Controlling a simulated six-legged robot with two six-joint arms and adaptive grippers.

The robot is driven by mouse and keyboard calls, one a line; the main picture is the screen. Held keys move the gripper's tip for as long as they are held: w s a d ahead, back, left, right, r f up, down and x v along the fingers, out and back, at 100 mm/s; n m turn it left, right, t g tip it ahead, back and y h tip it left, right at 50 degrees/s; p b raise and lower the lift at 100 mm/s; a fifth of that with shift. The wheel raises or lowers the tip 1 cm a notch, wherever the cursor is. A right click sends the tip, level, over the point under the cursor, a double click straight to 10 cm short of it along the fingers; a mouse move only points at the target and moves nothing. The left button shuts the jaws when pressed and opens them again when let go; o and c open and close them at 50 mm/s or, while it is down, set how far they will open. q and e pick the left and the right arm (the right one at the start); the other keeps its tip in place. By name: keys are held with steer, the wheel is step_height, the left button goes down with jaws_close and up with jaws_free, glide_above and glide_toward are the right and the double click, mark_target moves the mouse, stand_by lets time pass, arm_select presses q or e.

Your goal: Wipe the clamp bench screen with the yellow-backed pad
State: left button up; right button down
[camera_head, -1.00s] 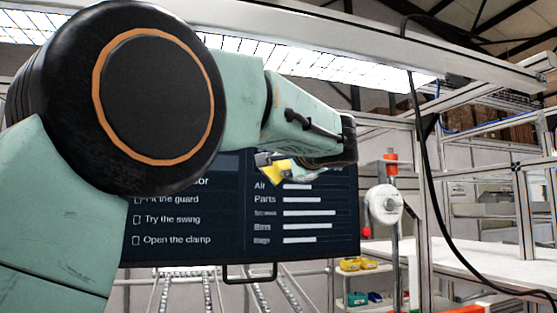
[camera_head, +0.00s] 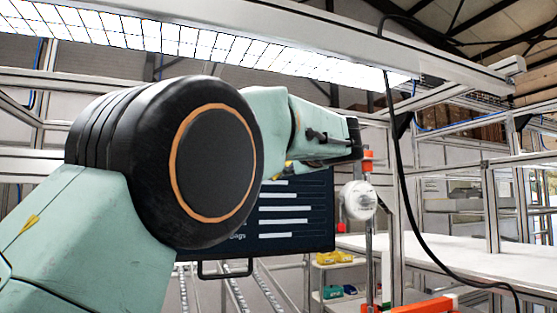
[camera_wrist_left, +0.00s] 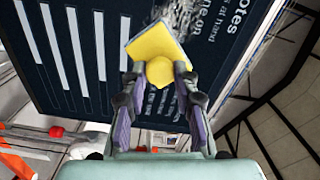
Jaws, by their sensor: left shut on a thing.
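The clamp bench screen (camera_head: 297,226) is a dark panel with white bars, largely covered by my left arm in the head view. It fills much of the left wrist view (camera_wrist_left: 88,85), with bars and white text. My left gripper (camera_wrist_left: 157,76) is shut on the yellow-backed pad (camera_wrist_left: 157,48), held by its knob between the fingertips. The pad is in front of the text side of the screen; I cannot tell if it touches. A grey speckled smudge (camera_wrist_left: 182,14) shows on the screen beside the pad. In the head view the pad is almost wholly hidden. My right gripper is not in view.
A post with a white round device (camera_head: 358,200) and orange parts stands just right of the screen. A black cable (camera_head: 401,170) hangs farther right. A white table (camera_head: 440,262) and a shelf with yellow bins (camera_head: 333,258) lie beyond.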

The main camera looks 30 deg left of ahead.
arm_select(q)
steer(key=shift+w+d, duration=1.95)
steer(key=shift+w, duration=0.3)
steer(key=s+a+b, duration=0.7)
steer(key=s+b, duration=0.2)
steer(key=b, duration=0.1)
steer(key=shift+a, duration=0.3)
steer(key=shift+s+a+b, duration=1.1)
steer(key=shift+s+b, duration=0.1)
